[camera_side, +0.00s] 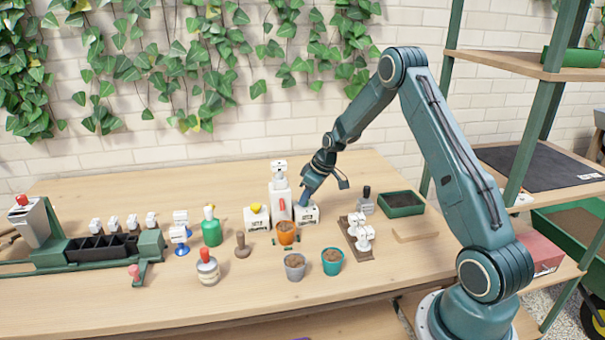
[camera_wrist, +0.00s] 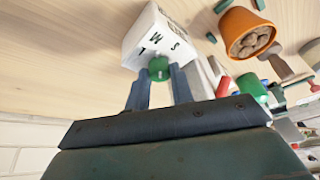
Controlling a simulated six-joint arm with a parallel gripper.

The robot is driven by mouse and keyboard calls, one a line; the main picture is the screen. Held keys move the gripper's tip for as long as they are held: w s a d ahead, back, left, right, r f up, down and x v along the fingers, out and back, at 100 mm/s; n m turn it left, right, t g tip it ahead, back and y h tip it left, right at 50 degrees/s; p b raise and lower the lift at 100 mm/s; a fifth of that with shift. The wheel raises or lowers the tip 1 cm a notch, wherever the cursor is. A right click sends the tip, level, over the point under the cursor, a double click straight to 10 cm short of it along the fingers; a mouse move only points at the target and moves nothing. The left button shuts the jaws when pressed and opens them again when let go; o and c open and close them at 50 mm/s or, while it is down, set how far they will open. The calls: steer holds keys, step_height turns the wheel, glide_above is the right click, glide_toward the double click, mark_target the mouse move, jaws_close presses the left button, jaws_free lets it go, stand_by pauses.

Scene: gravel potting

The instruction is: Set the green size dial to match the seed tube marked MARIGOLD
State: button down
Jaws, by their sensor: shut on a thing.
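The green size dial (camera_wrist: 159,68) sits on the face of a white box (camera_wrist: 150,35) marked with letters, among them W and S. My gripper (camera_wrist: 158,78) has its two blue-grey fingers on either side of the dial, closed on it. In the side view my gripper (camera_side: 304,198) reaches down at the white box (camera_side: 306,215) and hides the dial.
A white box with a yellow knob (camera_side: 256,217) and a tall white dispenser (camera_side: 280,203) stand left of my gripper. An orange pot (camera_side: 286,234), grey pot (camera_side: 295,268) and teal pot (camera_side: 332,262) stand in front. A green tray (camera_side: 401,211) lies right. The front table edge is clear.

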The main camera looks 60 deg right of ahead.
stand_by(0.4)
steer(key=c, duration=1.2)
jaws_free()
steer(key=shift+r, duration=0.1)
steer(key=v, duration=1.3)
steer(key=shift+s+r, duration=0.15)
steer(key=shift+r, duration=0.15)
